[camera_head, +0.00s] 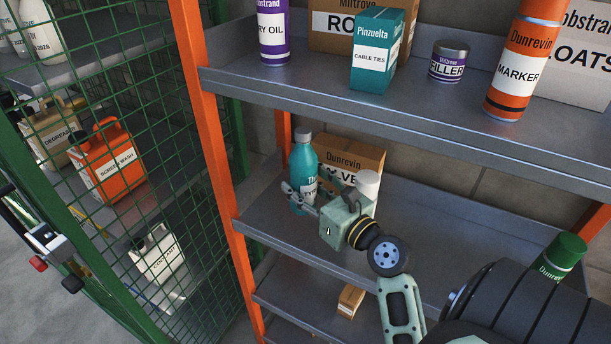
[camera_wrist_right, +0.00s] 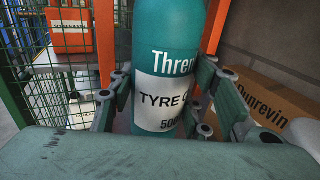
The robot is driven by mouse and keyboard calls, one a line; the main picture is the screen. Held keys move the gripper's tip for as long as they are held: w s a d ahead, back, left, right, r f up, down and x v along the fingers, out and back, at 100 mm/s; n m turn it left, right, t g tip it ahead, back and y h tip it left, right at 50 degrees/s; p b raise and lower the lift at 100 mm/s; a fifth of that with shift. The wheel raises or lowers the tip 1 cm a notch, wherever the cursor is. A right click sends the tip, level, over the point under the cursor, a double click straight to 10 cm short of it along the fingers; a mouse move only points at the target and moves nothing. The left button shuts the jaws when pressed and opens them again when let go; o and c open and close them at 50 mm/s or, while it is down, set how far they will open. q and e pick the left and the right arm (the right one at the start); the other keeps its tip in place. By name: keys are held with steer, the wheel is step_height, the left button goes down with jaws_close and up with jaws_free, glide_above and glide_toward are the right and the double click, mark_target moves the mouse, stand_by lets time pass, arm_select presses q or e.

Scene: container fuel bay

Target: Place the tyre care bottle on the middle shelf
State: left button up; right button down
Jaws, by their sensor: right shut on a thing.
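The tyre care bottle (camera_head: 302,160) is teal with a grey cap and a white label. It is upright over the left part of the shelf (camera_head: 440,240) below the top visible one. I cannot tell whether its base touches that shelf. My right gripper (camera_head: 303,190) is shut on its lower body from the front right. In the right wrist view, the bottle (camera_wrist_right: 168,60) fills the middle between the two fingers, with its label facing the camera and its top cut off. My left gripper is not in view.
A Dunrevin box (camera_head: 350,155) and a white-capped container (camera_head: 368,183) are right of the bottle. A green-capped can (camera_head: 563,258) is further right. The orange upright (camera_head: 215,150) and green mesh cage (camera_head: 165,110) are left. The upper shelf (camera_head: 420,115) overhangs. Bare shelf lies between the white-capped container and can.

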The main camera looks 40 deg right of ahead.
steer(key=shift+w+d+f+b, duration=0.2)
steer(key=shift+w+f+b, duration=0.2)
steer(key=shift+w+f, duration=1.35)
steer(key=shift+w+d+f+b, duration=0.25)
steer(key=shift+w+f+b, duration=0.15)
steer(key=shift+w+f, duration=1.3)
steer(key=shift+w+d+f+b, duration=0.2)
steer(key=shift+w+f+b, duration=0.2)
steer(key=shift+w+f, duration=1.35)
steer(key=shift+w+r, duration=0.1)
steer(key=shift+r, duration=0.05)
steer(key=c, duration=0.9)
jaws_free()
steer(key=shift+f, duration=0.2)
steer(key=shift+c, duration=0.2)
